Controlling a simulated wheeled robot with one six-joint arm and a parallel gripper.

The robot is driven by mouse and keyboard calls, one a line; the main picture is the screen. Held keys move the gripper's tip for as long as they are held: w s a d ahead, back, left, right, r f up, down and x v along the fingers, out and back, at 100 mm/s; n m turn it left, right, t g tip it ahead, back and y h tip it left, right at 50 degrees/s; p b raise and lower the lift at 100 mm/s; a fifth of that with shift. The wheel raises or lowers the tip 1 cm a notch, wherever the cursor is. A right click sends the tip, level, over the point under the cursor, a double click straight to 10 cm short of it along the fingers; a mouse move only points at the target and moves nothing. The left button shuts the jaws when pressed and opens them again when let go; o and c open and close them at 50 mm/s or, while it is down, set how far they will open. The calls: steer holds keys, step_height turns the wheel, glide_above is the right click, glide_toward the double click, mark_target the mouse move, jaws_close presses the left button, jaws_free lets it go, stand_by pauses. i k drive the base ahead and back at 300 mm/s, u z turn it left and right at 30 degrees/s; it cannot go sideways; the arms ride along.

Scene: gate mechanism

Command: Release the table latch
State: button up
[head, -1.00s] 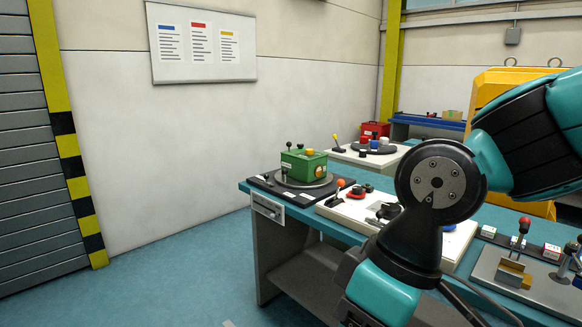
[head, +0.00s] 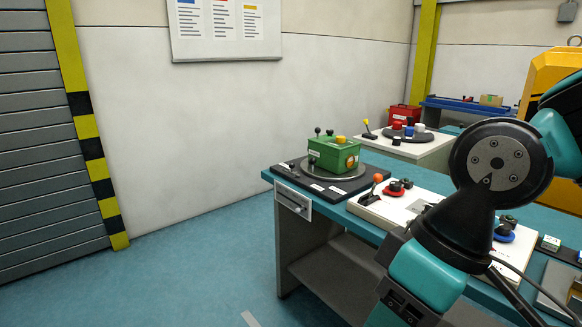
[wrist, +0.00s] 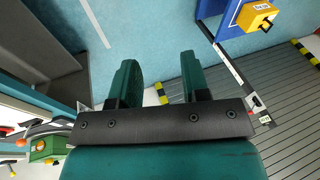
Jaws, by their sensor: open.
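A green box (head: 335,153) with black knobs and a yellow button sits on a round grey turntable (head: 358,174) at the left end of the teal-topped bench. The turntable rests on a black base plate (head: 340,186). A small black lever (head: 290,166) shows at the base's left corner. A pale plate with a grey handle (head: 293,200) is on the bench's front edge. I cannot tell which of these is the latch. In the wrist view my gripper (wrist: 158,78) is open and empty, its fingers over floor. The green box (wrist: 47,148) shows at that view's lower left, away from the fingers.
A white panel (head: 400,205) with an orange-tipped lever and red and blue buttons lies right of the turntable. A paler table (head: 420,148) stands behind. A blue stand (wrist: 222,22) with a yellow box is in the wrist view. Floor left of the bench is clear.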

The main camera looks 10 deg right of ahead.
mark_target(292, 166)
steer(key=u, duration=0.6)
steer(key=i, duration=0.95)
steer(key=z, duration=0.25)
